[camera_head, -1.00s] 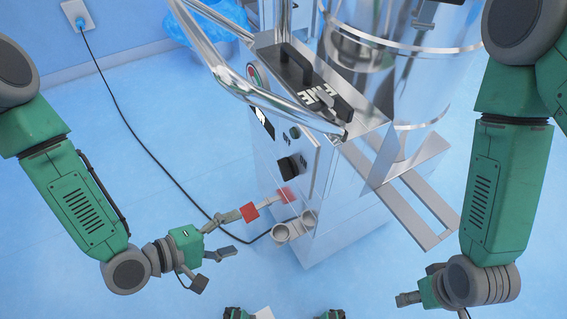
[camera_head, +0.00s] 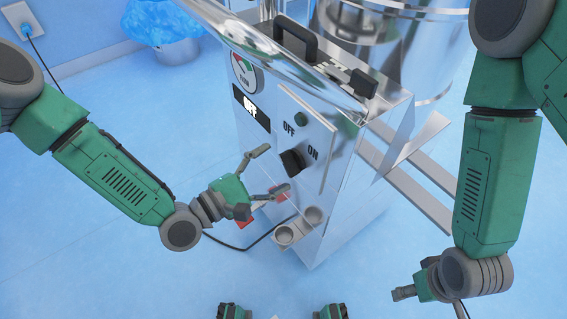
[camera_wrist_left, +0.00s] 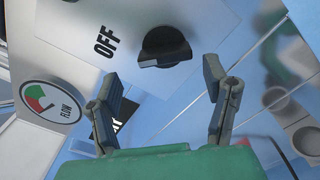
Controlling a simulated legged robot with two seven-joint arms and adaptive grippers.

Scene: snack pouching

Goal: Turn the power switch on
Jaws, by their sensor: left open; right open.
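The power switch is a black rotary knob (camera_head: 291,162) on the front panel of a shiny metal machine, with OFF printed at its upper left and ON at its right. Which label it points to is hard to tell. My left gripper (camera_head: 277,170) is open in front of the panel, just left of and below the knob. In the left wrist view the knob (camera_wrist_left: 163,45) lies beyond and between the two spread fingertips (camera_wrist_left: 161,72), with no visible contact. My right gripper (camera_head: 402,294) is open and empty at the lower right, away from the machine.
Two small cups (camera_head: 288,234) stick out below. Metal rails (camera_head: 410,178) jut out right. A black cable (camera_head: 66,94) runs along the floor.

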